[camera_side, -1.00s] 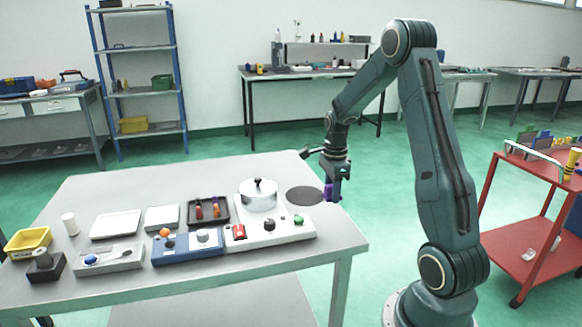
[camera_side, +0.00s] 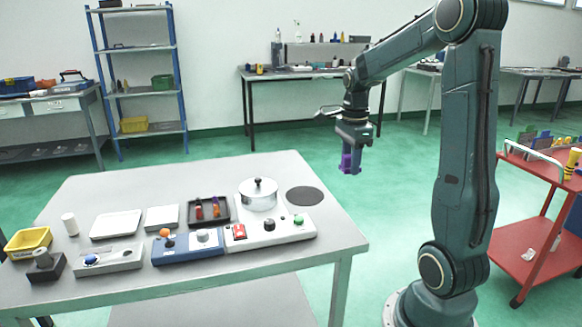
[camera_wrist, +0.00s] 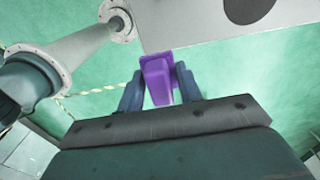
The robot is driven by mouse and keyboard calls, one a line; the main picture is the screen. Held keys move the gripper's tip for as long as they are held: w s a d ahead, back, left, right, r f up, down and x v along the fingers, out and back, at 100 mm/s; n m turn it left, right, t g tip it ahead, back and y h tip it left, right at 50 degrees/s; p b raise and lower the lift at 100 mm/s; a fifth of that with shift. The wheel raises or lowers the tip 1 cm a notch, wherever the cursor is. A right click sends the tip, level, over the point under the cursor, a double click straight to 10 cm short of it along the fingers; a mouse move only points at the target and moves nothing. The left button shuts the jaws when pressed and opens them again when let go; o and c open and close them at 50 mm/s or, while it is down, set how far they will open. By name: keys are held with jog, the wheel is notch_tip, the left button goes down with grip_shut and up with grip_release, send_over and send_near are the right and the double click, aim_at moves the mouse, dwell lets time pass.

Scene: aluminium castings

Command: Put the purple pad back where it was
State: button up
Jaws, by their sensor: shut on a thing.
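The purple pad (camera_side: 349,160) is between the fingers of my gripper (camera_side: 350,165), held in the air beyond the right edge of the table. In the wrist view the purple pad (camera_wrist: 157,80) shows as a block clamped between the two dark fingers of my gripper (camera_wrist: 160,88). The fingers hide its sides. Below it in that view is green floor, with the table edge just above.
The grey table (camera_side: 330,230) carries a dark round disc (camera_side: 304,196), a lidded pot (camera_side: 258,195), a dark tray (camera_side: 207,209) with small items and control boxes (camera_side: 187,247). A red cart (camera_side: 520,240) stands at the right with several items on top.

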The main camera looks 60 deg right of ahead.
jog(key=shift+f, duration=0.1)
send_over(343, 234)
notch_tip(343, 234, down, 16)
jog(key=shift+f, duration=0.1)
dwell(0.5)
jog(key=shift+f, duration=1.85)
jog(key=shift+f, duration=0.1)
jog(key=o, duration=1.1)
notch_tip(343, 234, up, 12)
